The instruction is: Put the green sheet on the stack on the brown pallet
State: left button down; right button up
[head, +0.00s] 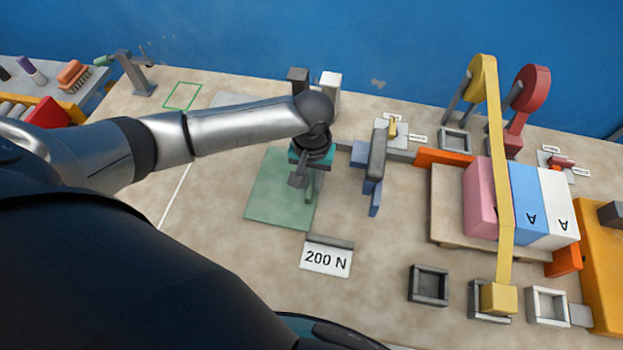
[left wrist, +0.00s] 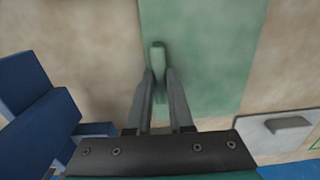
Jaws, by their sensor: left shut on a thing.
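The green sheet (head: 268,195) appears flat over the beige tabletop, left of centre in the head view. In the left wrist view the sheet (left wrist: 210,55) runs up from the gripper. My left gripper (head: 308,193) is at the sheet's right side. In the left wrist view its fingers (left wrist: 158,85) are shut on a small green upright grip at the sheet's edge. I cannot tell whether the sheet touches the table. A brown, wooden-looking pallet (head: 446,215) stands at the right, with pink, blue and white blocks (head: 530,205) on it. My right gripper is not in view.
A blue and grey fixture (head: 374,165) stands between the sheet and the pallet. A yellow band (head: 495,150) runs across the blocks on the pallet from a yellow wheel. A "200 N" plate (head: 326,258) lies in front. Dark square frames (head: 428,285) lie at the front right.

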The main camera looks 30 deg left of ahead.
pick_arm(q)
jog(key=c, duration=1.3)
grip_release()
jog(key=shift+f, duration=0.1)
jog(key=o, duration=0.5)
